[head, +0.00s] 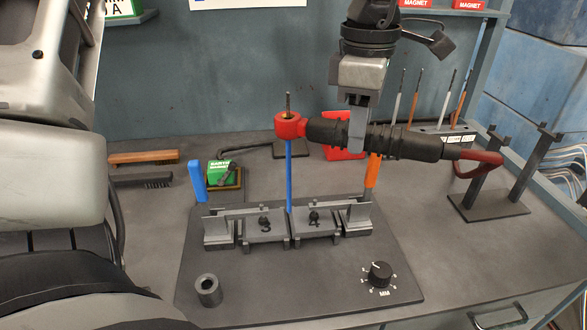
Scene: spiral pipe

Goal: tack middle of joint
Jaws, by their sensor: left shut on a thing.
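My left gripper (357,118) is shut on the black handle of an electrode holder (400,143), which lies roughly level with a red head at its left end and a red loop at its right. A blue electrode rod (289,175) hangs upright from the red head. Its lower end is at the gap between two dark metal plates (265,227) (315,222), about mid-joint; I cannot tell whether it touches. The plates sit in a fixture on a dark base plate (300,285). My right gripper is out of view.
A blue lever (197,181) and an orange lever (372,172) stand at the fixture's sides. A knob (380,274) and a hollow cylinder (208,290) are in front. Brushes (155,157), a green box (222,173), upright rods (415,97) and a black stand (490,203) surround it.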

